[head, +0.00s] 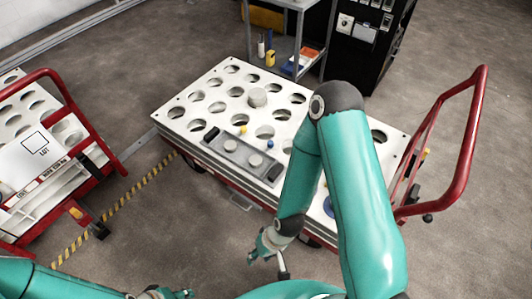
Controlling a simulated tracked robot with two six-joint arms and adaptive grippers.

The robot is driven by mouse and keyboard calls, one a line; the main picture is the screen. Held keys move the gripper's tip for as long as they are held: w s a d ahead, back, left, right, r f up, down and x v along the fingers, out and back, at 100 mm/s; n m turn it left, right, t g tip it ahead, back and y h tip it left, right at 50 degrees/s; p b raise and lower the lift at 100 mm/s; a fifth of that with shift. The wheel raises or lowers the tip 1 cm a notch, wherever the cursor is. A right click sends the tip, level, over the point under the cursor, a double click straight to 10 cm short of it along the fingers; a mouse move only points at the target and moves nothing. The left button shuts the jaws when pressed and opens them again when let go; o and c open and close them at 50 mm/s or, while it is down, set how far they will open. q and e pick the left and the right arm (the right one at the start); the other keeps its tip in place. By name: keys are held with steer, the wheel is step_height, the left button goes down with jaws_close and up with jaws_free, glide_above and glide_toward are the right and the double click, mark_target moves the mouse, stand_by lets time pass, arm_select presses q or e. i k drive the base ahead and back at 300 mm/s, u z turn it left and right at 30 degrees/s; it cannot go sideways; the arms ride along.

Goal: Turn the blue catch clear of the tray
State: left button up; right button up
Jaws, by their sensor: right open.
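A grey tray (236,157) with dark ends and round knobs lies along the near edge of a white cart top (190,118) with round holes. A small blue piece (257,151), seemingly the blue catch, shows at the tray's far edge; it is too small to tell its angle. A small yellow piece (243,130) is near it. My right gripper (268,260) is open and empty, in front of and below the cart's near side, apart from the tray. My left gripper (162,294) is only partly in view at the bottom edge; its jaws are unclear.
My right arm covers the cart's right part; a blue round thing (328,207) shows beside it. A red handle (470,140) rises at the right. Another red-framed cart (50,165) stands left. A grey shelf (291,40) stands behind. Floor in front is partly free.

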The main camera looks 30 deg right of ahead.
mark_target(270, 144)
steer(key=u, duration=0.05)
steer(key=k, duration=0.2)
steer(key=z, duration=0.2)
steer(key=i, duration=1.35)
steer(key=u, duration=0.1)
